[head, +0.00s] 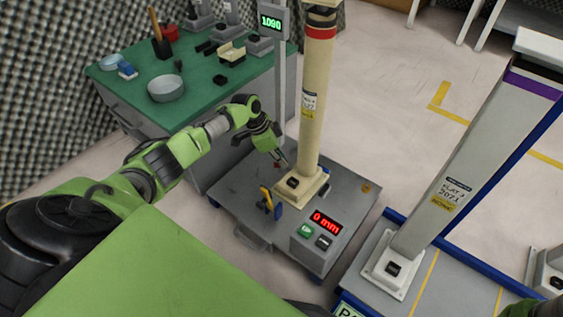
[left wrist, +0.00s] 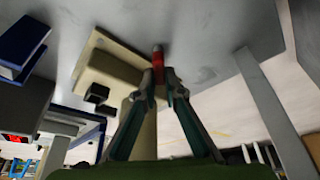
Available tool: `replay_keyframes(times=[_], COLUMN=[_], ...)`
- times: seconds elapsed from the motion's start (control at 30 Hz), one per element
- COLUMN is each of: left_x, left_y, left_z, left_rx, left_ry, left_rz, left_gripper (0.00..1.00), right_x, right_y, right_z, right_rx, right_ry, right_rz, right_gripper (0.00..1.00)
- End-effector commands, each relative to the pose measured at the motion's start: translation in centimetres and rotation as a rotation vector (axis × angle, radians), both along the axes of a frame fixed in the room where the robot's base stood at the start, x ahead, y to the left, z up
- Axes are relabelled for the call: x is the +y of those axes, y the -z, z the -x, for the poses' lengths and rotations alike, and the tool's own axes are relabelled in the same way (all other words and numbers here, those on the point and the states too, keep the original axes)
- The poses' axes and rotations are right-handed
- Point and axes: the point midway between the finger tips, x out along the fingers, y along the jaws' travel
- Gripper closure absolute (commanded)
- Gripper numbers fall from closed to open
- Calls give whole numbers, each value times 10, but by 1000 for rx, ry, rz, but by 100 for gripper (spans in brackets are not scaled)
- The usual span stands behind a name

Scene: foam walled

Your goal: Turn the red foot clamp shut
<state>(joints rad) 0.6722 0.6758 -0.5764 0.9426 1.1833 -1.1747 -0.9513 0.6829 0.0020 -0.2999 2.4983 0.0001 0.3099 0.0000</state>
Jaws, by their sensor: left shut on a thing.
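The red foot clamp (left wrist: 158,60) shows in the left wrist view as a small red piece beside the cream foot of the post, between my fingertips. My left gripper (left wrist: 158,77) is shut on it. In the head view my left gripper (head: 281,160) reaches down beside the cream post (head: 312,95) with a red band, which stands upright on a grey platform (head: 232,195). The clamp is mostly hidden by the fingers there, so its turn angle cannot be told.
A yellow-and-blue clamp (head: 270,203) stands on the platform, left of a box with a red "0 mm" display (head: 325,222). A tilted grey post (head: 455,170) with a purple band stands at right. A green-topped table (head: 195,95) is behind my arm.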

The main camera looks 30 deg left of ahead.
Motion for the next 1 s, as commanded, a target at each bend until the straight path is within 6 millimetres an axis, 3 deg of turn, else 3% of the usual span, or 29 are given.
replay_keyframes(times=[0.03, 0.6, 1.0], left_x=[-1, -3, -2], left_y=[4, 5, 2], left_z=[-1, 1, 3], left_rx=[-1, -1, 0], left_ry=[43, 565, 781], left_rz=[3, 3, 2], left_gripper=[100, 100, 100], right_x=[0, 0, 0], right_y=[4, 65, 91], right_z=[7, 4, 4], right_rx=[-20, -11, -11], right_ry=[0, 0, 0], right_rz=[0, 1, 1], right_gripper=[41, 41, 41])
